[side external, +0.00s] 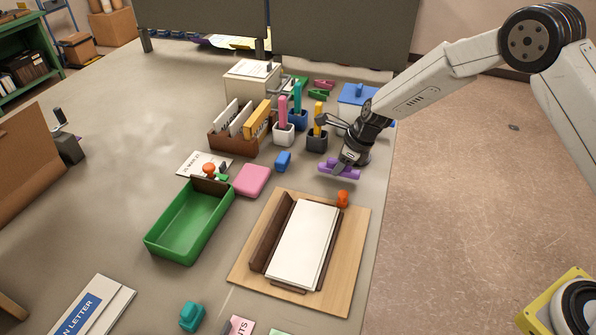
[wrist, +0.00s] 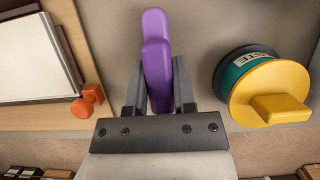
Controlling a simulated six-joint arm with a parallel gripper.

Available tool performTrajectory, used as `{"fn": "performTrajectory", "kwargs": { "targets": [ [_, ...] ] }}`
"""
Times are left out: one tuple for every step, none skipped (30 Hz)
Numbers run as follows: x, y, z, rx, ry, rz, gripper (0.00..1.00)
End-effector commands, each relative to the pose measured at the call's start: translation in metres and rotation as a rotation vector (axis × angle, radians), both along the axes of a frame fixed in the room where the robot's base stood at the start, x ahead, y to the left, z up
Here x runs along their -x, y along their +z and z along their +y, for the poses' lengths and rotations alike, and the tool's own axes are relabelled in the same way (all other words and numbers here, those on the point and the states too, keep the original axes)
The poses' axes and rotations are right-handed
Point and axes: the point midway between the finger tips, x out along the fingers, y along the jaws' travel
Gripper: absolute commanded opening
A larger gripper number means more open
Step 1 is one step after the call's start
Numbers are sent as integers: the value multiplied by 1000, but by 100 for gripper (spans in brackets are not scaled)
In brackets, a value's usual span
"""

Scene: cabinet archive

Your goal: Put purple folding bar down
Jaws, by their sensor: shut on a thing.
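The purple folding bar (wrist: 156,62) is gripped between the two fingers of my gripper (wrist: 158,88) in the wrist view. In the side view the bar (side external: 339,168) lies level under my gripper (side external: 347,158), near the table's right edge. The gripper is shut on it. The bar is at or just above the table top; I cannot tell whether it touches. Part of the bar is hidden by the gripper.
An orange stamp (side external: 343,198) and a wooden board (side external: 360,230) with paper are in front. A yellow-lidded round container (wrist: 262,92) is right of the gripper in the wrist view. Bare table surrounds the bar.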

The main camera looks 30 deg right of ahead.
Motion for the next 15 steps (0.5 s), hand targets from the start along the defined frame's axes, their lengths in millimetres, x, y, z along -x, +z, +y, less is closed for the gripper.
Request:
{"fn": "performTrajectory", "kwargs": {
  "targets": [
    [0,-6,0,0,-1,2,0],
    [0,-8,0,0,-1,1,0],
    [0,-11,0,0,-1,0,0],
    [0,-13,0,0,-1,0,0],
    [0,-14,0,1,0,-1,0],
    [0,-14,0,1,-1,-2,0],
    [0,-14,0,1,-1,-2,0],
    [0,-14,0,1,-1,-2,0],
    [0,-14,0,1,-1,-2,0],
    [0,-14,0,1,-1,-2,0],
    [0,-14,0,1,-1,-2,0],
    [0,-14,0,1,-1,-2,0],
    [0,-14,0,1,-1,-2,0],
    [0,-14,0,1,-1,-2,0],
    [0,-15,0,1,-1,-1,0]
  ]
}}
